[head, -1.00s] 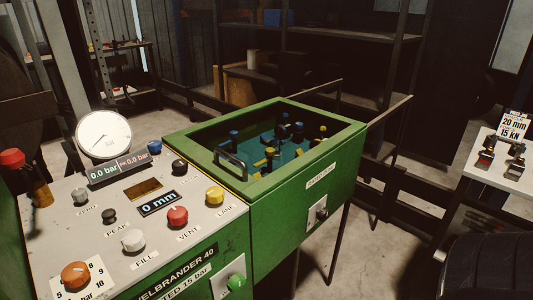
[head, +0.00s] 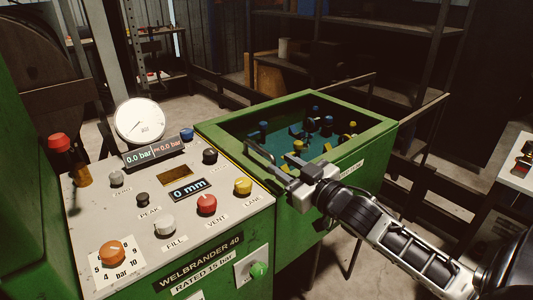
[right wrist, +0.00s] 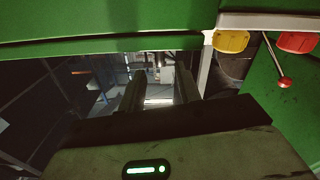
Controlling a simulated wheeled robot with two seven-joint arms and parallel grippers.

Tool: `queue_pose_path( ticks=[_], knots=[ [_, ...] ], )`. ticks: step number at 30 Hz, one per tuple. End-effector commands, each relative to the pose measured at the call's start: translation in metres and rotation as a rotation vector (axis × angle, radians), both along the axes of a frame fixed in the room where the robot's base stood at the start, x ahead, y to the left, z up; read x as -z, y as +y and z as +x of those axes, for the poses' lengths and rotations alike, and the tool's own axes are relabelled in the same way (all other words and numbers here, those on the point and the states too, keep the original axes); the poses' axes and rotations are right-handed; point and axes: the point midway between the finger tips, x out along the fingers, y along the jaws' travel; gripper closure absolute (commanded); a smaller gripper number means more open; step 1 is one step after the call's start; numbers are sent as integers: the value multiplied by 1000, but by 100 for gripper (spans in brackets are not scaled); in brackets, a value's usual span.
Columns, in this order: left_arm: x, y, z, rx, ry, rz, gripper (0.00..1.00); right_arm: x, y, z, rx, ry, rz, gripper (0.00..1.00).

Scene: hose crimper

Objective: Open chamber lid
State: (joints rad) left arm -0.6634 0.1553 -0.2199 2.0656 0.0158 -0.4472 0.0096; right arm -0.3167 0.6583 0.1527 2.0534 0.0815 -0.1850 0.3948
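The chamber is a green box (head: 310,205) with a dark, see-through top framed in green, through which blue and yellow fittings show. I cannot tell the lid's seam, but it looks closed. A metal bar handle (head: 258,151) is at the near left corner of the top. My right gripper (head: 283,174) comes in from the right and is at the near edge of the chamber, close to the handle. In the right wrist view its two fingers (right wrist: 160,85) stand apart with nothing between them. I cannot tell if it touches the handle. My left gripper is not in view.
The control panel (head: 130,205) left of the chamber carries several knobs, including a yellow one (head: 243,186) near my right gripper, and a round gauge (head: 139,120). A white table (head: 517,167) is at the right edge. Dark shelves stand behind.

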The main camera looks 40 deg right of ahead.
Motion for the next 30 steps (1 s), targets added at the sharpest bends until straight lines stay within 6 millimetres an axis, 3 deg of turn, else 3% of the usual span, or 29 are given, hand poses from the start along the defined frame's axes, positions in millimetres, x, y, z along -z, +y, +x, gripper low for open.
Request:
queue_pose_path(
  ticks=[3,10,15,24,28,30],
  knots=[
    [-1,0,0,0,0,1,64,-2,1,24,1,-2,-1,67],
    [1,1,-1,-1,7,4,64,-1,4,57,1,0,0,67],
    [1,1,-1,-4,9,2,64,0,5,67,0,1,-1,67],
    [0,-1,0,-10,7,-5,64,1,5,69,0,2,0,67],
    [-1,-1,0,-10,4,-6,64,1,5,69,0,2,0,100],
    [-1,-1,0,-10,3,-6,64,1,5,69,0,2,0,100]
  ],
)
